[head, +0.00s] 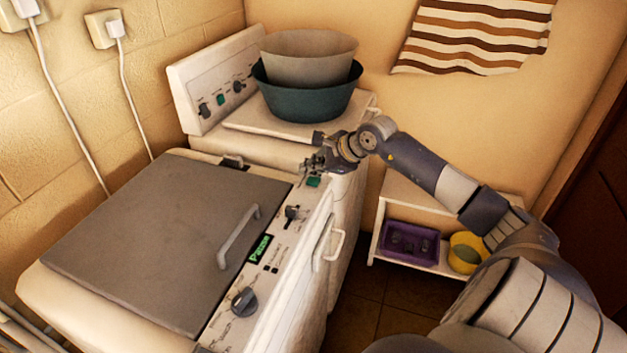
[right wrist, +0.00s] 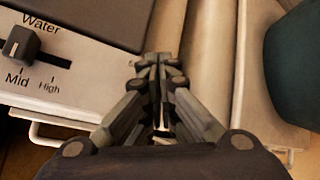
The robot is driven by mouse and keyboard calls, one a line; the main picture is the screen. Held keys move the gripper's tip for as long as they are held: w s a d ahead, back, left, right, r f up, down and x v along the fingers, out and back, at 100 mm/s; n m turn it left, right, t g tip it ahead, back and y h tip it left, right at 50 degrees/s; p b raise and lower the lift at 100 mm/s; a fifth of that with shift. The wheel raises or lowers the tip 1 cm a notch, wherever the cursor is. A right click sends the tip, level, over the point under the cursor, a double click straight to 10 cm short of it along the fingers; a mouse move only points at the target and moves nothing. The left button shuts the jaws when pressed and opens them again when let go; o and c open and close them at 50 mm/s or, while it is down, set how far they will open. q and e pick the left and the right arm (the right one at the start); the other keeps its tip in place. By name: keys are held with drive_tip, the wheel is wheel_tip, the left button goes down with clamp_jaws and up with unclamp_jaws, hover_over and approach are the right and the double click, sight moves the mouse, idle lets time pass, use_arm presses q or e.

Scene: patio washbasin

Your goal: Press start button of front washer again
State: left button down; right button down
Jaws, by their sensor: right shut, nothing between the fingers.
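The front washer (head: 150,235) is white with a grey lid and a control panel along its right side. A green button (head: 313,181) sits at the far end of that panel, with a slider knob (head: 292,213) and a lit green display (head: 259,249) nearer. My right gripper (head: 312,160) is shut and empty, close to the green button. Whether they touch is unclear. In the right wrist view its closed fingers (right wrist: 160,62) are by the panel's end, beside the "Water" slider (right wrist: 22,42). The green button is not visible there. My left gripper is not in view.
A second washer (head: 190,90) stands behind, with two stacked basins (head: 308,85) on top. A low white shelf (head: 408,195) at right holds a purple crate (head: 408,241) and a yellow item (head: 466,252). The front washer has a lid handle (head: 240,235) and a front handle (head: 334,244).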

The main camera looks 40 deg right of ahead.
sight(312, 182)
drive_tip(key=shift+f, duration=0.1)
idle(0.7)
drive_tip(key=shift+f+b, duration=0.3)
drive_tip(key=shift+b, duration=0.4)
drive_tip(key=shift+f+b, duration=0.55)
drive_tip(key=shift+b, duration=0.05)
idle(0.5)
drive_tip(key=shift+r, duration=0.15)
idle(0.6)
drive_tip(key=shift+r, duration=0.8)
drive_tip(key=shift+r+p, duration=1.15)
drive_tip(key=shift+r, duration=1.35)
